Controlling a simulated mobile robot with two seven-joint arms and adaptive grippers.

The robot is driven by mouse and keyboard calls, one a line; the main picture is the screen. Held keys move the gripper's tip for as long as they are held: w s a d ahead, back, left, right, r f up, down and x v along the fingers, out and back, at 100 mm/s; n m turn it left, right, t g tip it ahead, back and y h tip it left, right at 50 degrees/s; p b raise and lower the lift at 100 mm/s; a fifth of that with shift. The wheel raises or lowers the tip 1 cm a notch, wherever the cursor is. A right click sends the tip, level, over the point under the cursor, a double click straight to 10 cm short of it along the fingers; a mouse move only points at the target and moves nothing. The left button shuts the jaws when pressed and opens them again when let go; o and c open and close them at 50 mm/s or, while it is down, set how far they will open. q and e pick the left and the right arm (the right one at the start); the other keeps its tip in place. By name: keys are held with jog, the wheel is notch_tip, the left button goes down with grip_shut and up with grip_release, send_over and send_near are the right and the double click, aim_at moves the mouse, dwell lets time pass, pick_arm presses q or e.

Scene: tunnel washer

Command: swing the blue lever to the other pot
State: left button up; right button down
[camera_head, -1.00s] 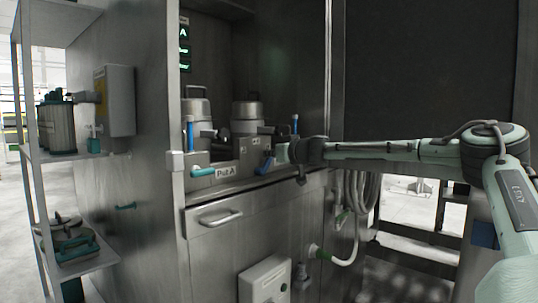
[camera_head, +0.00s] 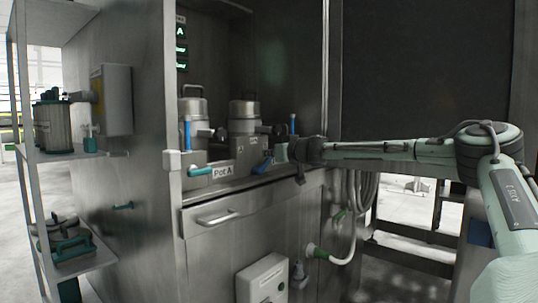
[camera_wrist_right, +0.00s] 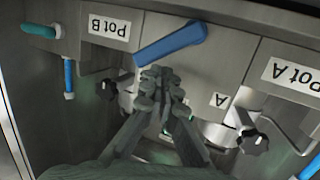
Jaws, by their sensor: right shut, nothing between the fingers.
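The blue lever (camera_head: 262,165) sits on the front ledge of the steel cabinet, right of the "Pot A" label (camera_head: 222,171). In the right wrist view the lever (camera_wrist_right: 170,43) lies slanted between the "Pot B" label (camera_wrist_right: 109,28) and the "Pot A" label (camera_wrist_right: 291,75), its thick end toward Pot A. Two metal pots, one at left (camera_head: 194,108) and one at right (camera_head: 244,116), stand behind the ledge. My right gripper (camera_head: 283,153) is shut and empty. Its fingertips (camera_wrist_right: 160,72) are close beside the lever; contact cannot be told. My left gripper is out of view.
Upright blue handles at left (camera_head: 187,134) and right (camera_head: 292,125) flank the pots. Black knobs at left (camera_wrist_right: 108,90) and right (camera_wrist_right: 252,141) are near my right fingers. A drawer handle (camera_head: 219,217) and hoses (camera_head: 362,200) are below. A shelf stands at left.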

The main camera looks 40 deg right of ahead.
jog(key=shift+r, duration=0.3)
jog(key=shift+s+r+p, duration=0.1)
jog(key=shift+s+p, duration=0.05)
jog(key=shift+p, duration=0.15)
jog(key=b+v, duration=0.3)
jog(key=v, duration=0.6)
jog(key=shift+s+b, duration=0.3)
jog(key=shift+s, duration=0.05)
jog(key=shift+a, duration=0.15)
